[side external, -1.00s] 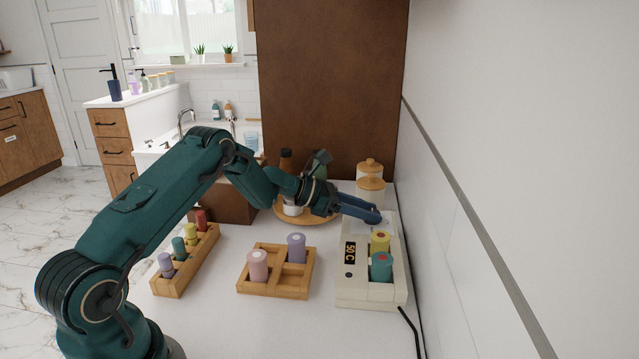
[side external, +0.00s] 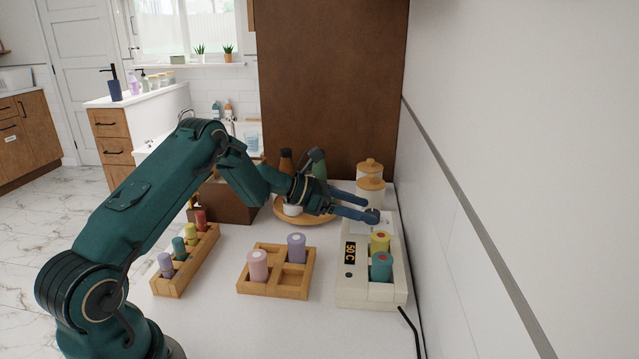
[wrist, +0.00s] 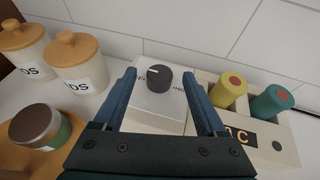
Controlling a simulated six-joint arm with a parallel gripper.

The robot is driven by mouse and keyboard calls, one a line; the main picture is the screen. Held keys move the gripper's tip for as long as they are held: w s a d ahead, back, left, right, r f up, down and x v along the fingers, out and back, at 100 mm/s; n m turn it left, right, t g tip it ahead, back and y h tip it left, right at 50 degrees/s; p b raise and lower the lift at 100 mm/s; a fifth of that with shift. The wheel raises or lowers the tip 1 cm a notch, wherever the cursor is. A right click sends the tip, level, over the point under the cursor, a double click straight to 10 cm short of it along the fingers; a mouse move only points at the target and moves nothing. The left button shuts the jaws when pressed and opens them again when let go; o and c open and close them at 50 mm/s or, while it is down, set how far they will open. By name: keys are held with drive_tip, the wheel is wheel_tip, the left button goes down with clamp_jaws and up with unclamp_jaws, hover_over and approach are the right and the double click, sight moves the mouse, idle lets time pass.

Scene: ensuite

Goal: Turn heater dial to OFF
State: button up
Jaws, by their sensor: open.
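The heater (side external: 364,291) is a cream box on the counter by the right wall, with an amber display (side external: 350,253) reading 50 C. In the wrist view its dial (wrist: 158,79) is a round black knob with a white mark toward its left, on a pale plate (wrist: 160,104). Small lettering beside the knob is partly hidden and hard to read. My gripper (side external: 371,209) is over the heater's far end. Its blue fingers are open, one on each side of the dial in the wrist view, with visible gaps. I cannot tell their height against the knob.
Lidded jars (side external: 370,184) stand behind. A round wooden tray (side external: 318,218) with bottles is left of the gripper. Wooden racks (side external: 273,290) hold vials. A tiled wall runs close on the right.

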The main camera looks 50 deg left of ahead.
drive_tip(key=shift+v, duration=1.8)
